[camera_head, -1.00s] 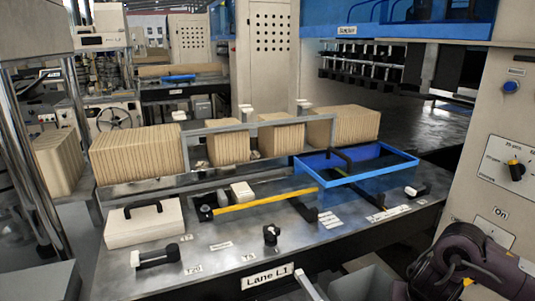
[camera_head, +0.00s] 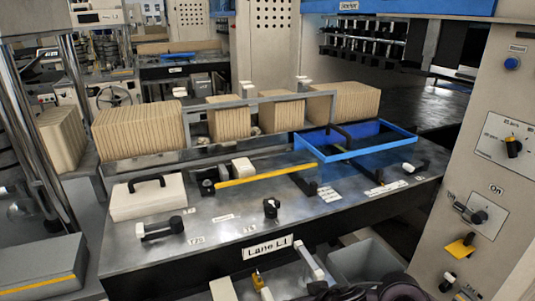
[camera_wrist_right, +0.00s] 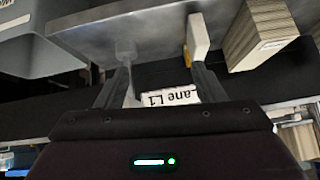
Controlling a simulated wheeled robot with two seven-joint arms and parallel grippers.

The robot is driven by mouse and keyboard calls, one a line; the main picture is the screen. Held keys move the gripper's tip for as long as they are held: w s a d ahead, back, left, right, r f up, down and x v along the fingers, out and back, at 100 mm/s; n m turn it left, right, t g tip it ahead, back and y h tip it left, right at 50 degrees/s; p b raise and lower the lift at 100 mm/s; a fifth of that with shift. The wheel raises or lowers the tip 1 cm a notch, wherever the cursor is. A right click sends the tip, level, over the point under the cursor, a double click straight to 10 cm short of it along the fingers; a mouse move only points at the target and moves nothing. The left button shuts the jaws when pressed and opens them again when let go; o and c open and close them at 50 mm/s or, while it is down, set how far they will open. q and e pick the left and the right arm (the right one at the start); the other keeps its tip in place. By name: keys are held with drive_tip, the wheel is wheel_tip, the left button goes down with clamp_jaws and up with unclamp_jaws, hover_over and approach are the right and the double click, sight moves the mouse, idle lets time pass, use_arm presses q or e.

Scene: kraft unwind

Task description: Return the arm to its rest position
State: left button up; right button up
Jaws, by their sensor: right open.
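My right gripper (camera_wrist_right: 162,78) shows in the right wrist view with its two dark fingers spread apart and nothing between them. Beyond the fingers is the white "Lane L1" label (camera_wrist_right: 170,97). In the head view my dark right arm (camera_head: 375,289) is at the bottom edge, in front of the bench and right of its "Lane L1" label (camera_head: 267,248). I cannot make out its fingers there. My left gripper is in neither view.
The metal bench (camera_head: 225,232) carries a blue tray (camera_head: 375,155), a cream block with a black handle (camera_head: 147,200) and small knobs. Brown stacks (camera_head: 138,130) stand behind. A control panel (camera_head: 482,190) stands at right. A grey bin (camera_head: 365,262) is below the bench.

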drive_tip(key=s+a+r, duration=0.2)
drive_tip(key=a, duration=0.2)
drive_tip(key=s+d+f+m+g+h, duration=0.1)
drive_tip(key=s+d+f+g+h, duration=0.15)
drive_tip(key=s+d, duration=0.5)
drive_tip(key=s+d+f+m+g+h, duration=0.1)
drive_tip(key=s+d+f, duration=0.2)
drive_tip(key=s+d, duration=0.45)
wheel_tip(320, 180, down, 31)
drive_tip(key=s+g, duration=0.2)
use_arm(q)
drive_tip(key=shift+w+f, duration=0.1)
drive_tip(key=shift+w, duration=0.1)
use_arm(e)
drive_tip(key=s+d+f, duration=0.1)
drive_tip(key=s+f, duration=0.8)
drive_tip(key=s+d+f+n, duration=0.1)
drive_tip(key=s+d+f, duration=0.1)
drive_tip(key=s+f, duration=0.6)
drive_tip(key=shift+s+d+f+g, duration=0.25)
drive_tip(key=shift+s+f+g, duration=0.15)
drive_tip(key=shift+s, duration=0.5)
